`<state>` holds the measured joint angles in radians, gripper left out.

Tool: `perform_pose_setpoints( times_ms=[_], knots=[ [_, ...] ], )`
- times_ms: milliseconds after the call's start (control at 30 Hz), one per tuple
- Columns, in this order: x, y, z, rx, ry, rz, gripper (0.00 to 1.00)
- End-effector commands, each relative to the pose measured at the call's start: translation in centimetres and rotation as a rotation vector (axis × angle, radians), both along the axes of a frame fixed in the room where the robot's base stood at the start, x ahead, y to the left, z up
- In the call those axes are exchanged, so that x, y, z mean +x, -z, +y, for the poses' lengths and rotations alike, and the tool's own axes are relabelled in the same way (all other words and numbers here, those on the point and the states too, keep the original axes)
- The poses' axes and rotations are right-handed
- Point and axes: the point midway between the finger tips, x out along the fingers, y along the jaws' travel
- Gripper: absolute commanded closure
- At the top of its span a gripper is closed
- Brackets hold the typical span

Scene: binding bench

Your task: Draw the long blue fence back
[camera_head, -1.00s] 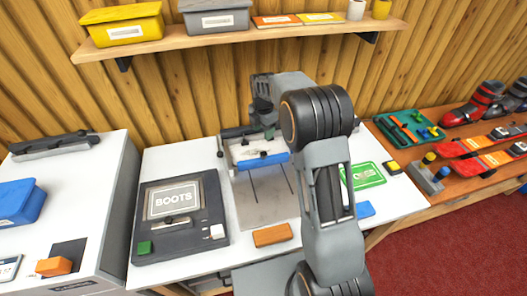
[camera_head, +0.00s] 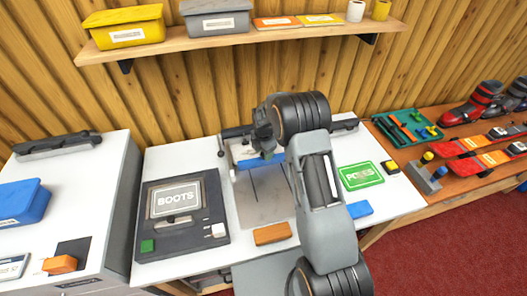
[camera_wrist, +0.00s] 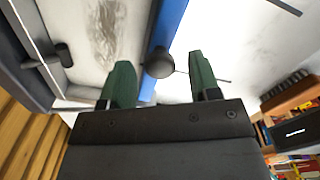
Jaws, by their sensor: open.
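The long blue fence (camera_head: 246,163) lies across the back of the grey plate on the white bench; my gripper and arm hide part of it. In the wrist view the fence (camera_wrist: 171,22) runs as a blue bar toward the gripper, with a dark round knob (camera_wrist: 159,65) at its near end. My gripper (camera_wrist: 161,62) is open, its two green fingers on either side of the knob with gaps showing; I cannot tell whether they touch it. In the head view my gripper (camera_head: 265,150) is low over the fence.
A dark BOOTS panel (camera_head: 175,200) is left of the plate (camera_head: 262,205). An orange block (camera_head: 272,233) lies at the plate's front edge. A green card (camera_head: 361,176) and a blue block (camera_head: 359,209) are at the right. A shelf (camera_head: 230,42) hangs above the back.

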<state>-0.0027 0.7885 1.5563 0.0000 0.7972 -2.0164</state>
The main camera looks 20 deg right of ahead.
Motion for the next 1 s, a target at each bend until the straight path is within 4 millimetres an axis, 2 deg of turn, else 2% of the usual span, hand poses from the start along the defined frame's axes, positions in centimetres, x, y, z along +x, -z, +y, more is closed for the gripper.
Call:
perform_pose_setpoints(
  times_ms=[167, 733, 1000],
  knots=[
    [0.01, -0.01, 0.00, 0.000, 0.000, 0.000, 0.45],
    [0.01, -0.05, 0.00, 0.000, 0.000, -0.001, 1.00],
    [0.02, -0.01, 0.00, 0.000, 0.000, -0.001, 1.00]
  ],
)
